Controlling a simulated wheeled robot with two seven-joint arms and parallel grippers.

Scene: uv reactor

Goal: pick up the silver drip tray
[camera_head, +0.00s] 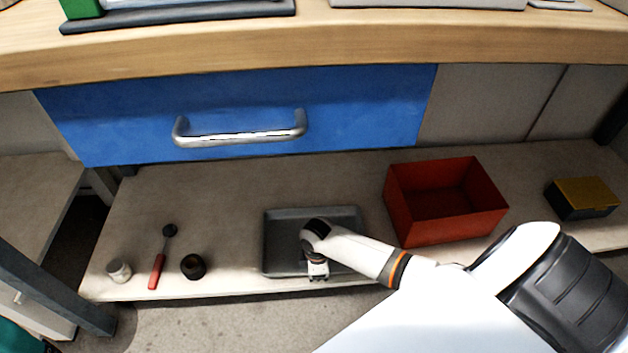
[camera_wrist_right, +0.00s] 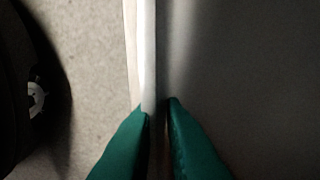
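The silver drip tray (camera_head: 283,240) is a shallow grey rectangular tray lying on the lower shelf, near its front edge. My right arm reaches over it from the right and hides part of its middle and front rim. My right gripper (camera_head: 318,277) is at the tray's front rim. In the right wrist view the green fingertips of my right gripper (camera_wrist_right: 160,108) sit close on both sides of the thin upright tray rim (camera_wrist_right: 149,60), pinching it.
A red open bin (camera_head: 420,216) stands right of the tray, with a yellow-topped dark box (camera_head: 583,195) farther right. A dark round piece (camera_head: 193,266), a red-handled tool (camera_head: 157,270) and a white jar (camera_head: 119,270) are left. The blue drawer (camera_head: 330,105) and wooden worktop (camera_head: 350,42) overhang behind.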

